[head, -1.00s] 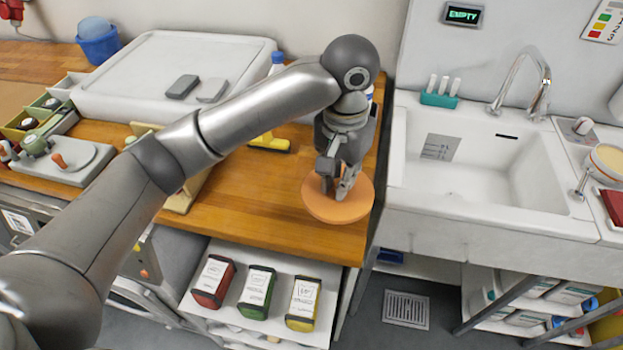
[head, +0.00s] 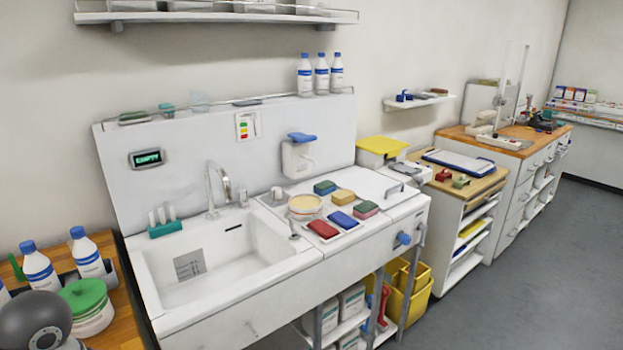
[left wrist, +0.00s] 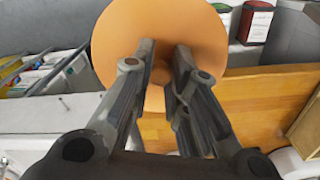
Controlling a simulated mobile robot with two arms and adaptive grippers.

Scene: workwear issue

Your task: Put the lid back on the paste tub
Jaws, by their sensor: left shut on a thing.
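The orange round lid (left wrist: 205,30) fills the upper middle of the left wrist view. My left gripper (left wrist: 166,52) is shut on the middle of the lid; the exact grip is partly hidden between the fingers. In the head view the gripper and lid are out of frame. An open round tub (head: 305,207) with a pale, cream-coloured top stands on the counter right of the sink basin; it looks like the paste tub. My right gripper is not in view.
Coloured sponges or pads, including a red one (head: 322,229), lie close right of the tub. The tap (head: 217,190) and sink basin (head: 215,275) are to its left. A green-lidded tub (head: 87,306) and white bottles (head: 88,255) stand on the wooden worktop at lower left.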

